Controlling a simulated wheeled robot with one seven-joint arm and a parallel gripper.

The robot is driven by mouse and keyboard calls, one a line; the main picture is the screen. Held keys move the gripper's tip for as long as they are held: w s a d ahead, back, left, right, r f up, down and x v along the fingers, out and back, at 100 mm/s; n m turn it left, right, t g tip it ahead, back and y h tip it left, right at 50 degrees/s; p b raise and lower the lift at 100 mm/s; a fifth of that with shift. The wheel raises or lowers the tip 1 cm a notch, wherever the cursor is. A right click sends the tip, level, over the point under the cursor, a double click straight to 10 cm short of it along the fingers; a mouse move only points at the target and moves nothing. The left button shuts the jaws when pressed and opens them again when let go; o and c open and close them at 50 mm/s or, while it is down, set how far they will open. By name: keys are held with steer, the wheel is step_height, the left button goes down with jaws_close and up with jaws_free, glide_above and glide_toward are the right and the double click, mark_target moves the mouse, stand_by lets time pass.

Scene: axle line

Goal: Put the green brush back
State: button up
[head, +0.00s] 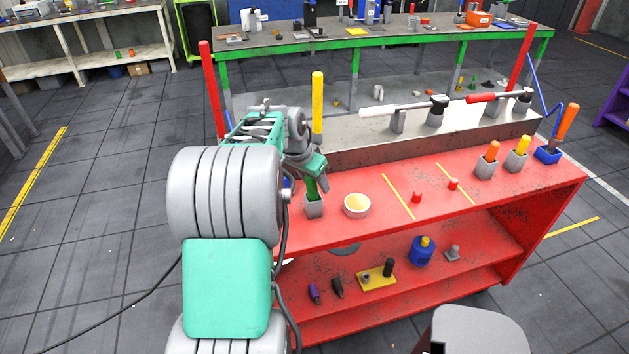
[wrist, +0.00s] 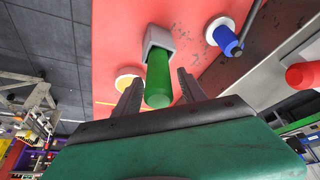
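The green brush (wrist: 158,80) stands with its lower end in a grey square holder (wrist: 160,40), its green handle pointing up toward the wrist camera. In the head view the brush (head: 311,187) shows as a green strip in the grey holder (head: 314,207) at the left end of the red bench. My gripper (wrist: 159,84) is open, its two dark fingers on either side of the handle with a narrow gap visible at each side. In the head view my gripper is just above the holder, partly hidden by my arm. The brush's lower end is hidden inside the holder.
A cream bowl (head: 356,205) stands right of the holder. Red pegs (head: 417,197) and yellow strips lie farther right. Holders with orange and yellow handles (head: 487,158) stand at the right end. A yellow post (head: 318,105) and a grey raised block (head: 400,140) are behind.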

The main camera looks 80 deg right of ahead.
steer(key=shift+d+r, duration=0.1)
steer(key=shift+r, duration=0.15)
steer(key=b+v, duration=0.1)
steer(key=v, duration=1.1)
steer(key=w+a+f+n+t, duration=0.2)
steer(key=w+a+n+t, duration=0.2)
steer(key=w+a+n, duration=1.3)
steer(key=w+a+f+n+t+y, duration=0.1)
steer(key=w+a+f+n+y, duration=0.1)
steer(key=a, duration=1.4)
steer(key=w+a+f+n+t+y, duration=0.1)
steer(key=a+f+n, duration=0.3)
steer(key=a, duration=1.3)
steer(key=shift+w+y, duration=0.65)
steer(key=shift+y, duration=0.05)
steer(key=shift+f, duration=0.1)
